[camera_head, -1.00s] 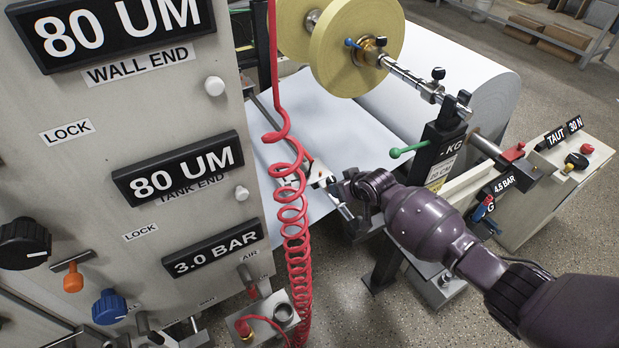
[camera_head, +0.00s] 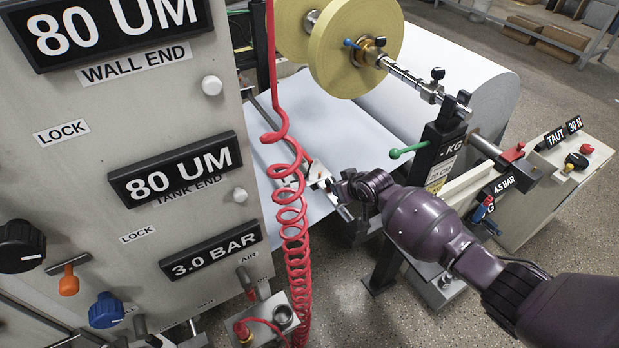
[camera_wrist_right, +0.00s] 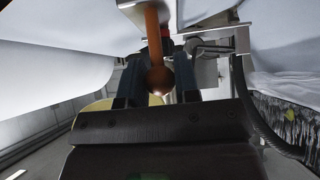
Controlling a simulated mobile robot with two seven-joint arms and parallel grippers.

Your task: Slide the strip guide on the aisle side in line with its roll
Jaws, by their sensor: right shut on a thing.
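Two yellow strip rolls sit on a shaft at the top of the head view; the nearer one (camera_head: 350,55) is on the aisle side. The strip guide (camera_head: 317,174) shows small at the bar over the pale web, partly hidden by the red coiled hose and my gripper. My right gripper (camera_head: 340,188) is at the guide's near end, below and slightly left of the near roll in the picture. In the right wrist view the gripper (camera_wrist_right: 158,85) is shut on an orange-brown round-ended handle (camera_wrist_right: 155,45). Whether guide and roll line up cannot be told.
The red coiled hose (camera_head: 291,215) hangs just left of my gripper. A grey control panel (camera_head: 100,110) fills the left. A black post with a green-knobbed lever (camera_head: 408,150) stands right of the gripper. A wide white roll (camera_head: 485,100) lies behind.

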